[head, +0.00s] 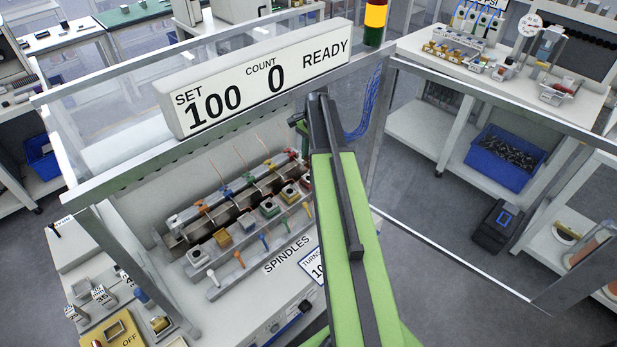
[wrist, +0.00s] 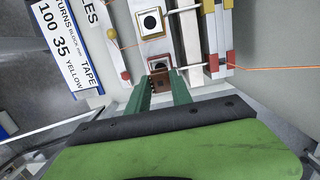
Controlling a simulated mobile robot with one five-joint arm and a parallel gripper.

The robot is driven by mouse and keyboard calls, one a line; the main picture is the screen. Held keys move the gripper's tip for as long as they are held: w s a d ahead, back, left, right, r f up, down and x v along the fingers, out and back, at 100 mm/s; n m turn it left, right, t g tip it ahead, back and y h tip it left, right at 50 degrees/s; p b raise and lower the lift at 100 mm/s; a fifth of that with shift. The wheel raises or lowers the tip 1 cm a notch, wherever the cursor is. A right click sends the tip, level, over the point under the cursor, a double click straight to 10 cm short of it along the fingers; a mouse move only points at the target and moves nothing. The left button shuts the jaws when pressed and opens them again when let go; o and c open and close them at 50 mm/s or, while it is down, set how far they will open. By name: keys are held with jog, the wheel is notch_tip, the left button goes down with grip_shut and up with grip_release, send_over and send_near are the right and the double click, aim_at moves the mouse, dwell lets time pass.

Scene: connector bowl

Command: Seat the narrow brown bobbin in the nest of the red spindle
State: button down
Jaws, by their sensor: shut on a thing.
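My gripper (wrist: 162,88) shows in the wrist view, its two green fingers shut on the narrow brown bobbin (wrist: 161,78). The bobbin is partly hidden between the fingertips. A squarish end with a dark round centre (wrist: 159,64) shows just beyond the fingertips; I cannot tell whether it is the bobbin's end or the nest. Red parts of the red spindle's place (wrist: 125,75) lie beside the fingertips. In the head view a red piece (head: 291,153) shows at the far end of the spindle row. My arm hides my gripper and the bobbin there.
A yellow nest (wrist: 150,23) with a light, dark-centred bobbin is close beyond the fingertips. The spindle row (head: 245,228) carries coloured parts and thin wires. A sign frame (head: 255,80) stands over it. A TURNS card (wrist: 66,45) lies at the left.

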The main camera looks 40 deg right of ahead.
aim_at(309, 168)
notch_tip(309, 168, down, 2)
jog(key=shift+a+f+b, duration=0.1)
jog(key=shift+f+b, duration=0.15)
jog(key=shift+b, duration=0.2)
jog(key=shift+r, duration=0.1)
notch_tip(309, 168, down, 4)
jog(key=b, duration=0.3)
jog(key=shift+b, duration=0.35)
jog(key=shift+r, duration=0.25)
jog(key=shift+f, duration=0.15)
jog(key=c, duration=1.1)
grip_release()
jog(key=shift+c, duration=0.2)
